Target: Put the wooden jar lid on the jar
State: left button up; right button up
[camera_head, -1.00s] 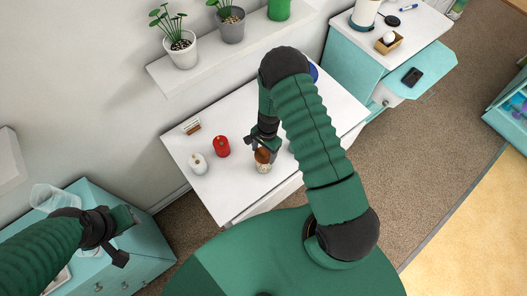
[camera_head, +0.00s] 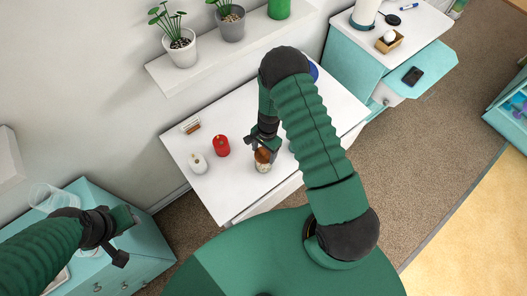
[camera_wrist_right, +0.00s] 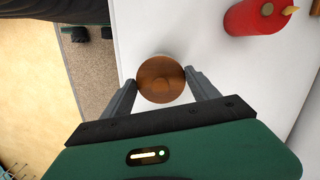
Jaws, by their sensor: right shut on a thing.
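The round brown wooden lid (camera_wrist_right: 161,80) sits between the two fingers of my right gripper (camera_wrist_right: 160,88) in the right wrist view, and the gripper is shut on it. In the head view the lid (camera_head: 262,154) is at the top of a glass jar (camera_head: 263,166) on the white table. Whether the lid is fully seated cannot be told. The jar is hidden beneath the lid in the wrist view.
A red jar-like object (camera_head: 221,146) and a white one (camera_head: 198,163) stand left of the jar on the white table (camera_head: 215,195). A small rack-like item (camera_head: 190,125) lies behind them. A shelf with potted plants (camera_head: 180,48) is above.

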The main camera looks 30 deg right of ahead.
jog(key=o, duration=1.4)
jog(key=shift+o, duration=0.7)
jog(key=shift+r, duration=0.15)
jog(key=shift+w+d+r+p, duration=0.1)
jog(key=shift+d+r+p, duration=0.1)
jog(key=shift+r+p, duration=1.3)
jog(key=shift+d+r+p, duration=0.2)
jog(key=shift+r+p, duration=0.8)
jog(key=shift+r, duration=0.9)
